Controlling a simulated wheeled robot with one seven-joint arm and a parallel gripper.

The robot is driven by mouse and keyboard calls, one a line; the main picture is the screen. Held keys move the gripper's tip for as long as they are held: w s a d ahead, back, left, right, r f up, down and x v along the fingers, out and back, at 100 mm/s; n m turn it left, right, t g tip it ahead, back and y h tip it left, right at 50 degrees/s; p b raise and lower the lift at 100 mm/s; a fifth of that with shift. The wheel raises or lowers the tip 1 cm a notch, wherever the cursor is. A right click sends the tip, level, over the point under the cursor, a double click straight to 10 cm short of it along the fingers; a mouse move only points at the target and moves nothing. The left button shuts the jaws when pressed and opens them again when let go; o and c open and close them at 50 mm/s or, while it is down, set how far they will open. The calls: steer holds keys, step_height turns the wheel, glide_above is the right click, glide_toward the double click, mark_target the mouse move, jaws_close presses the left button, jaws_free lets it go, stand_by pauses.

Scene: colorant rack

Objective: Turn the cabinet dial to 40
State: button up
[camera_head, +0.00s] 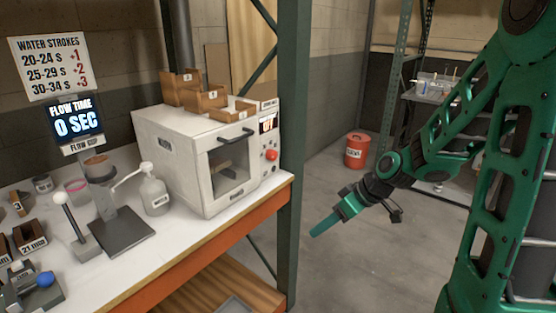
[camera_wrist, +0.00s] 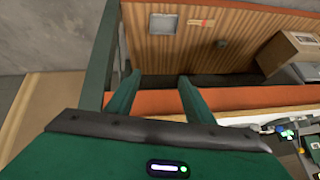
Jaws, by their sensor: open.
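The white cabinet (camera_head: 205,165) stands on the bench at its right end, with a glass door and a bar handle. Its narrow right-hand panel carries a small lit display (camera_head: 268,123), a red knob (camera_head: 271,155) and small controls above and below it. The dial's setting is too small to read. My gripper (camera_head: 322,228) is open and empty, out in the air to the right of the bench and clear of the cabinet. In the wrist view its two fingers (camera_wrist: 159,77) point at the bench's orange edge, with nothing between them. The cabinet does not show clearly there.
Small wooden trays (camera_head: 195,92) sit on the cabinet. A bottle (camera_head: 154,190), a stand and a white-knobbed lever are left of it. A green post (camera_head: 291,130) rises by the bench's right corner. A red bin (camera_head: 356,151) stands farther back. Floor right of the bench is open.

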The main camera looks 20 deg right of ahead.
steer(key=w+a+r+n+t+y, duration=0.2)
steer(key=w+a+t+y, duration=0.15)
steer(key=w, duration=0.55)
steer(key=m+t+y, duration=0.1)
steer(key=t+y, duration=0.1)
steer(key=t, duration=0.5)
glide_toward(275, 156)
steer(key=shift+g, duration=0.25)
steer(key=x, duration=0.9)
steer(key=shift+r, duration=0.15)
